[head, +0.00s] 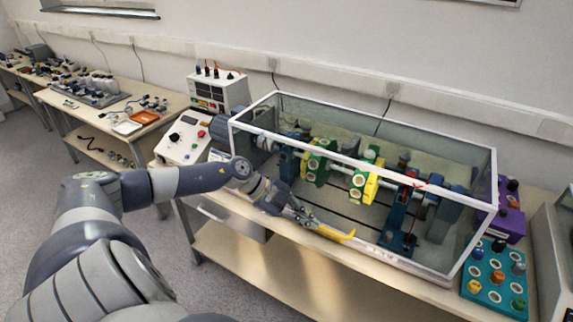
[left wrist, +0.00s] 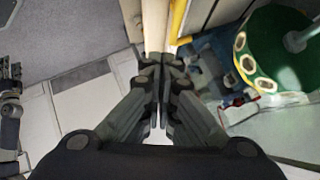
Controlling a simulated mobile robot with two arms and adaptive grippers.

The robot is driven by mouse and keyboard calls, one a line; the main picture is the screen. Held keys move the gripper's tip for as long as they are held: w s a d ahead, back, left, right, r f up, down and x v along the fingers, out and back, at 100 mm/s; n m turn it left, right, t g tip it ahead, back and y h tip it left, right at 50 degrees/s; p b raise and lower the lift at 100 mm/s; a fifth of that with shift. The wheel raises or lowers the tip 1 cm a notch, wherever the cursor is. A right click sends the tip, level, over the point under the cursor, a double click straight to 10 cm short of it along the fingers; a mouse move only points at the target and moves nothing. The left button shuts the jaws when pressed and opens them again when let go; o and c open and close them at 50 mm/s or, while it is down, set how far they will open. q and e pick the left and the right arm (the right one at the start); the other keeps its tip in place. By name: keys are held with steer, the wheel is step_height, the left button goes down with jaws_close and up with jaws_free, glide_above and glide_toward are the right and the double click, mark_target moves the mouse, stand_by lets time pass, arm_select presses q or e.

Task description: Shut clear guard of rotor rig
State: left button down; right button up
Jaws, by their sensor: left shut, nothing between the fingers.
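The clear guard (head: 385,121) is a see-through box with a white frame around the rotor rig on the bench. I cannot tell whether it is fully seated. Inside are a shaft, green and yellow rotor discs (head: 362,184) and blue supports. A yellow handle (head: 335,235) shows low along the front. My left gripper (head: 308,220) is at the rig's front lower edge, close to the handle; contact is unclear. In the left wrist view its fingers (left wrist: 160,65) are shut and empty, with a yellow strip (left wrist: 178,18) just ahead and a green disc (left wrist: 280,55) at upper right.
A control box (head: 185,138) and a grey instrument (head: 218,92) stand left of the rig. A teal tray of knobs (head: 496,276) and a purple box (head: 508,222) stand at its right. Other benches with parts line the wall at left. The floor at left is clear.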

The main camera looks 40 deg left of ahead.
arm_select(q)
steer(key=shift+a+f+v, duration=0.4)
steer(key=shift+v, duration=3)
steer(key=w+d+f+n+t+y, duration=0.2)
steer(key=d+n+t, duration=0.2)
steer(key=d, duration=0.2)
steer(key=w+d+f+n+t+y, duration=0.2)
steer(key=d+n+t, duration=0.2)
steer(key=d, duration=0.2)
steer(key=s+d+f+n+g+y, duration=0.1)
steer(key=s+d+f+n+g, duration=0.25)
steer(key=s, duration=0.45)
steer(key=s+d+f+n+g+y, duration=0.2)
steer(key=s+g, duration=0.2)
steer(key=s, duration=0.4)
steer(key=s+d+f+n+g+y, duration=0.1)
steer(key=s+d+f+n+g, duration=0.15)
steer(key=s, duration=0.55)
step_height(320, 180, down, 25)
steer(key=g+b, duration=0.2)
steer(key=s+a+f+g, duration=0.1)
steer(key=s+a+f, duration=0.1)
steer(key=s+f, duration=1.6)
steer(key=shift+f+m, duration=0.25)
steer(key=shift+m, duration=0.15)
arm_select(e)
steer(key=f, duration=0.1)
steer(key=w+a+f, duration=0.1)
steer(key=shift+a+f, duration=0.15)
steer(key=shift+f, duration=0.15)
